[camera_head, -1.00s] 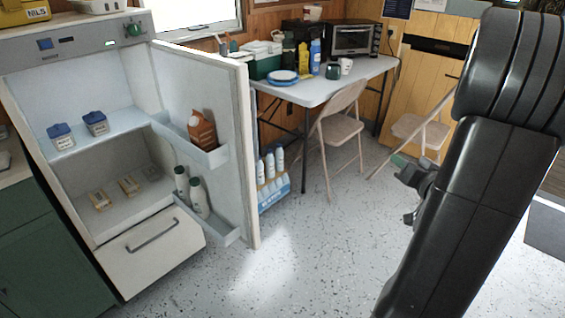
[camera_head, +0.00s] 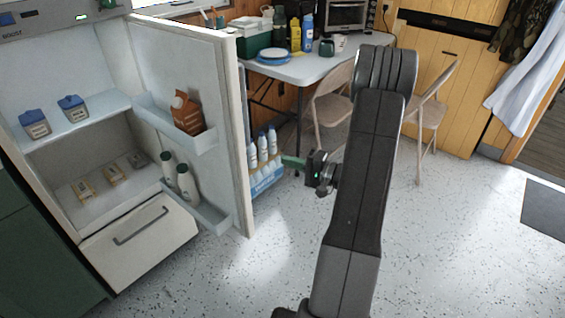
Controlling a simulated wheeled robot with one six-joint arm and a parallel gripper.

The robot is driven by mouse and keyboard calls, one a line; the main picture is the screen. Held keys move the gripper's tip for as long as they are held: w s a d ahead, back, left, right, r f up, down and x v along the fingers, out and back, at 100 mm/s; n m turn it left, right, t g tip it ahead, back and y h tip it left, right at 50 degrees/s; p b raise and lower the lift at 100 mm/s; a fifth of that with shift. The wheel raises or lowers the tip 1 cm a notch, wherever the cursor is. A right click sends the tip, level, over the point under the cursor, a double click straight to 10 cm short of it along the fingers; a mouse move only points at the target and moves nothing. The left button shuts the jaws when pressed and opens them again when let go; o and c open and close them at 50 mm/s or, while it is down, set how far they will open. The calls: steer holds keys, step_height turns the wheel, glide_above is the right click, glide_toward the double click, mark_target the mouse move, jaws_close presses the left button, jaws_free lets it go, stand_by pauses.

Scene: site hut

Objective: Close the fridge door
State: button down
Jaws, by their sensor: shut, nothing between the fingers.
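The fridge (camera_head: 76,144) stands open at the left, with its shelves and a lower drawer showing. Its door (camera_head: 184,66) is swung wide towards the right, and its free edge (camera_head: 241,140) faces me. The door's inner racks hold an orange-brown carton (camera_head: 187,113) and two pale bottles (camera_head: 187,184). My gripper (camera_head: 290,161) is shut and empty, to the right of the door edge, pointing left towards it. A gap shows between the green fingertips and the door edge in the picture. The outer face of the door is hidden.
A blue rack of white bottles (camera_head: 266,172) stands on the floor behind the fingertips. A white table (camera_head: 305,68) with plates, bottles and a toaster oven (camera_head: 346,16) is behind. Folding chairs (camera_head: 333,105) stand beside it. Speckled floor is clear in front.

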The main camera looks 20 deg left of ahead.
steer(key=s+a+b, duration=0.1)
steer(key=s+a, duration=0.1)
steer(key=a, duration=0.7)
steer(key=shift+s, duration=0.35)
steer(key=shift+s+a, duration=0.15)
